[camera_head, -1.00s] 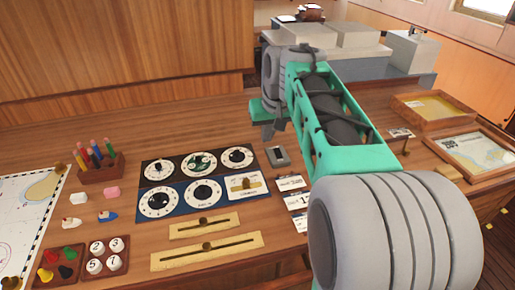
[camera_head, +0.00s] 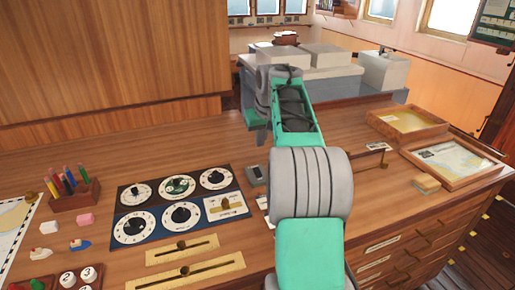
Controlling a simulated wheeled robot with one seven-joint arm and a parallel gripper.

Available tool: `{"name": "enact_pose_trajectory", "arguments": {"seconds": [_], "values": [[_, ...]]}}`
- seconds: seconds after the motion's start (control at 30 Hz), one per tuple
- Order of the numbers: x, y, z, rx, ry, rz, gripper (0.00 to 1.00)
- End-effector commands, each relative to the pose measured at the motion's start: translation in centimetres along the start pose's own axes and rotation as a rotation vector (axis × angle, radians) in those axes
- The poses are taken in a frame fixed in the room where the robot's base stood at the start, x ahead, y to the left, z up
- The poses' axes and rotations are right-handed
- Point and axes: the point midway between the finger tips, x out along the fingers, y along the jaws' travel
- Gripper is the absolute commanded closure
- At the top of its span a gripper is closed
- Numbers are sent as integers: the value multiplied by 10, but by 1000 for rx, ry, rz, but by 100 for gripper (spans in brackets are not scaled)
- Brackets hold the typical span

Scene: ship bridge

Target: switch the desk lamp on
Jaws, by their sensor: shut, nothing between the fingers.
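My gripper (camera_head: 262,138) is at the far end of my green and grey arm, above the wooden desk. Its dark fingertips look shut and empty, and are partly hidden by my arm. A small grey box (camera_head: 256,174) with a dark face lies on the desk just below and nearer than the fingertips, apart from them in the picture. It may be a switch, but I cannot tell its position. No desk lamp can be clearly made out; my arm hides part of the desk.
A dial panel (camera_head: 150,211), brass slider plates (camera_head: 183,249) and a pencil holder (camera_head: 75,197) are on the left. A thin brass piece (camera_head: 384,163), a wooden block (camera_head: 427,184) and framed trays (camera_head: 452,160) are on the right. Bare desk lies behind the dials.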

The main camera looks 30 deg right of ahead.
Motion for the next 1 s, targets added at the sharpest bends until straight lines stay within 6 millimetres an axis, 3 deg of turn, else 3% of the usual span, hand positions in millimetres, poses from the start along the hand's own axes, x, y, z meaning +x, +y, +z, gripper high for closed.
{"name": "enact_pose_trajectory", "arguments": {"seconds": [0.3, 0.5, 0.7, 1.0], "values": [[69, 0, 1, 2, -6, -1, 100], [105, 0, 5, 2, -4, 0, 100], [120, 1, 8, 2, -2, 1, 100], [121, 0, 8, 0, -3, 0, 100]]}}
